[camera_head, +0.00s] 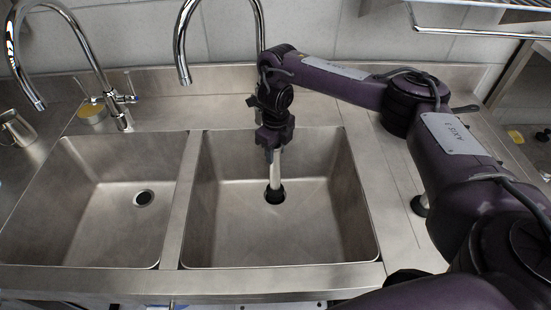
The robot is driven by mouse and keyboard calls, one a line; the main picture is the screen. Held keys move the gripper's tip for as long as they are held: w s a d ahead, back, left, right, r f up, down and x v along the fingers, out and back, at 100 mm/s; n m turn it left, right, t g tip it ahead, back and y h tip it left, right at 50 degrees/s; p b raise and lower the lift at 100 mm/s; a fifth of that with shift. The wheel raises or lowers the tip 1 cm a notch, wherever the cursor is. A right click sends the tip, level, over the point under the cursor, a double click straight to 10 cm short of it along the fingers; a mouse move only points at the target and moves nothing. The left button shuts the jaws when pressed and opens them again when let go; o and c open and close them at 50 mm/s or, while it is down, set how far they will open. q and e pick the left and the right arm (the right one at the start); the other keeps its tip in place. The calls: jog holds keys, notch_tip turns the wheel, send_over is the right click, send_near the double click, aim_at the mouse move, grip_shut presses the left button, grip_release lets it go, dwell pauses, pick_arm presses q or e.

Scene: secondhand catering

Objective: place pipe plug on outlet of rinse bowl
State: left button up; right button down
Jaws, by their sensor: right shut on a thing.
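The pipe plug (275,175) is a pale upright tube with a dark lower end. My right gripper (272,150) points down and is shut on its upper part. The plug's lower end is inside the right sink bowl (330,215), in line with that bowl's outlet, which it hides. I cannot tell whether the plug is seated or just above it. The left sink bowl (95,225) has an open, uncovered outlet (144,198). Nothing marks which bowl is the rinse bowl. My left gripper is not in view.
A metal jug (17,128) stands at the far left. A pale, dark-based object (419,206) on the right counter is partly hidden by my arm.

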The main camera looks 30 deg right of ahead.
jog(key=shift+f, duration=1.3)
jog(key=shift+b, duration=0.35)
jog(key=shift+f, duration=0.15)
jog(key=c, duration=0.9)
grip_release()
jog(key=shift+r, duration=0.5)
notch_tip(320, 180, up, 11)
jog(key=p, duration=0.3)
jog(key=shift+r, duration=0.2)
jog(key=shift+f, duration=0.1)
